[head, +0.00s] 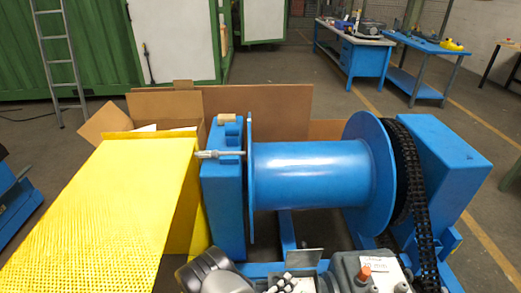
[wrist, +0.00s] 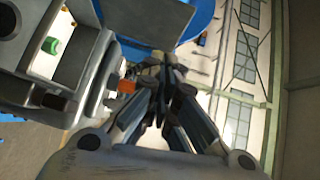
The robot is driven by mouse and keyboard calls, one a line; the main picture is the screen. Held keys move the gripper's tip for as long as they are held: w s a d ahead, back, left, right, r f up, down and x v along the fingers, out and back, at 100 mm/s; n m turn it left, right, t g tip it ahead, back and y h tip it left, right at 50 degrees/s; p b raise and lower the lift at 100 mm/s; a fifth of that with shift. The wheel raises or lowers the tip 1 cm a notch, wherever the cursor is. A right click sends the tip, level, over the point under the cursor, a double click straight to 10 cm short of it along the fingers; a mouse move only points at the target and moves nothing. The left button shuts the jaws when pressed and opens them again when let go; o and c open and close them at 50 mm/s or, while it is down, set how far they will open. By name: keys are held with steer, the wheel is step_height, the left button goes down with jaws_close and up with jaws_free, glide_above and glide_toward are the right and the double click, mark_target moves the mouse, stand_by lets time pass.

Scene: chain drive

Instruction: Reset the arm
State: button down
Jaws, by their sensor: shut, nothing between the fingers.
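My gripper (wrist: 165,68) is shut and empty in the wrist view, its dark fingertips meeting near the top centre. A grey plate (wrist: 150,18) shows just beyond the tips. In the head view, part of my arm (head: 210,273) shows at the bottom edge, left of the grey drive unit (head: 372,275). The blue drum (head: 312,172) lies level between its flanges. The black chain (head: 415,190) runs down beside the right flange. The fingertips are hard to pick out in the head view.
A yellow perforated guard (head: 95,215) stands left of the drum. A blue housing (head: 435,165) stands right of the chain. Cardboard (head: 270,105) is behind the drum. Blue workbenches (head: 352,55) are far back, with open floor before them.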

steer(key=s+d+r+m+g, duration=0.2)
steer(key=d+r+m+g, duration=0.15)
steer(key=r+m, duration=0.5)
steer(key=s+d+r+m+g, duration=0.1)
steer(key=d+r+m+g, duration=0.1)
steer(key=r+m+g, duration=0.45)
steer(key=s+d+r+m+g, duration=0.2)
steer(key=d+r+m, duration=0.1)
steer(key=r+m, duration=0.65)
steer(key=s+a+r+m+t+y, duration=0.2)
steer(key=s+a+r+m+y, duration=0.1)
steer(key=s+r+m+y, duration=0.3)
steer(key=s+a+r+m+t+y, duration=0.3)
steer(key=s+r+m+y, duration=0.3)
steer(key=s+r+m, duration=0.4)
steer(key=r+m, duration=0.1)
steer(key=m, duration=0.4)
steer(key=shift+a+y, duration=0.2)
steer(key=shift+y, duration=0.1)
